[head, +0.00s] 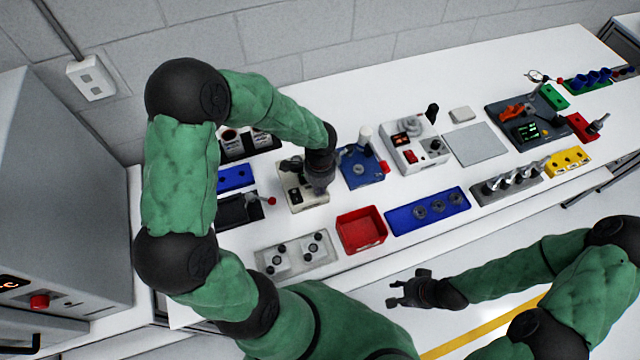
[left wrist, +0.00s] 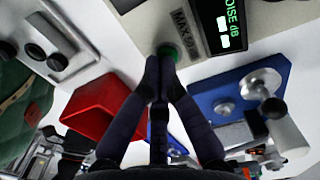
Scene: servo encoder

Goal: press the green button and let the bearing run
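The beige tester box (head: 304,197) stands on the table below my left gripper (head: 318,188). In the left wrist view, the box (left wrist: 138,22) shows a lit display reading NOISE dB (left wrist: 229,30) and a MAX label. The green button (left wrist: 170,50) is on its face. My left gripper's fingertips (left wrist: 163,62) are together and at the button, partly covering it; whether they press it I cannot tell. Beside the box is a blue base (head: 360,168) with a round metal part, a white-topped lever and a red handle. My right gripper (head: 408,291) is open and empty, in front of the table.
A red tray (head: 362,231), a grey fixture (head: 297,254) and a blue tray with rings (head: 428,212) lie along the front edge. A white instrument (head: 415,145) stands to the right. A grey plate (head: 475,144) and bare white tabletop lie beyond.

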